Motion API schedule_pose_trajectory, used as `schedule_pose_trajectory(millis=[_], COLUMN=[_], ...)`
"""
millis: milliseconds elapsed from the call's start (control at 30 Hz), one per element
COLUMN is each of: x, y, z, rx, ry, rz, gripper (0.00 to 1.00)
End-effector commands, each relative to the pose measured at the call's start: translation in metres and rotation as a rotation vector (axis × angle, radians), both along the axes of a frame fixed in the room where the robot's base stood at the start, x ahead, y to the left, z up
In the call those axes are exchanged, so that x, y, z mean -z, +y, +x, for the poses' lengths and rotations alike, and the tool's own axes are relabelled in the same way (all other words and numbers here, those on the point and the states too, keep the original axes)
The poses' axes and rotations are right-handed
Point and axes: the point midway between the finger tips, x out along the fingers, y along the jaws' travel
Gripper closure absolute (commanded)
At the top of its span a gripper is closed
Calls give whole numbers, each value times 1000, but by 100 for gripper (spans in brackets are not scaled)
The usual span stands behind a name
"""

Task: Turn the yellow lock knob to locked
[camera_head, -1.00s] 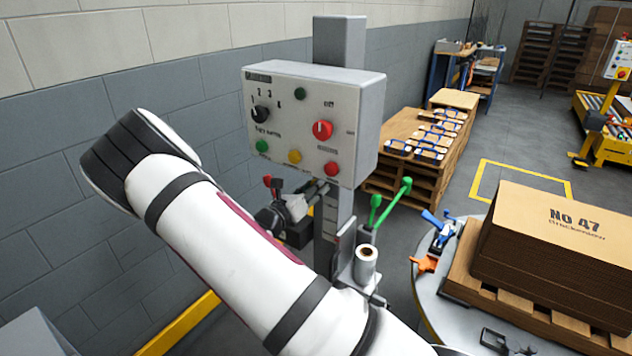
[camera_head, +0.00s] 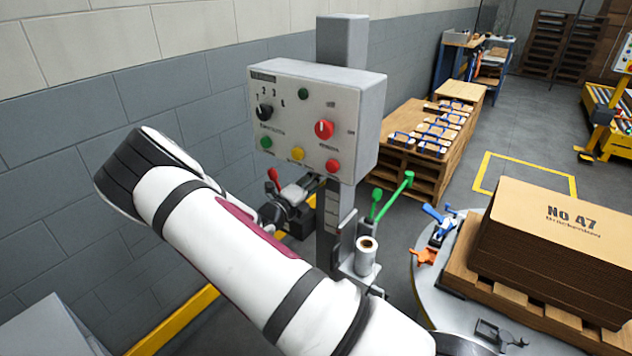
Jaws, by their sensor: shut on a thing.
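A small yellow part (camera_head: 311,201), likely the lock knob, shows at the black unit low on the post, below the control panel. My gripper (camera_head: 298,192) is small and partly hidden behind my white arm. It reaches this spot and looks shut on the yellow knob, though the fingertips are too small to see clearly. Which way the knob points cannot be told. A red-tipped lever (camera_head: 273,176) stands just left of my gripper.
The grey control panel (camera_head: 340,120) with a red selector and coloured buttons hangs just above my gripper. Green handles (camera_head: 393,197) and a label roll (camera_head: 366,254) are to the right. A turntable (camera_head: 425,290) carries a pallet of cardboard blanks (camera_head: 555,235).

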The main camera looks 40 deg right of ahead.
Motion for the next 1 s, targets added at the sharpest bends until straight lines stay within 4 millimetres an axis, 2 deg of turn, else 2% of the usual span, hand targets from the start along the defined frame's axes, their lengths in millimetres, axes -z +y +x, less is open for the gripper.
schedule_pose_trajectory(millis=[300, 833, 867, 933, 1000], x=[2, 2, 2, 2, 1], y=[0, 1, 1, 1, 0], z=[0, 0, 0, 0, 0], rx=[0, -1, -1, -1, -1], ry=[112, 133, 133, 133, 133], rz=[-37, -45, -45, -45, -46], gripper=[96, 96, 66, 50, 47])
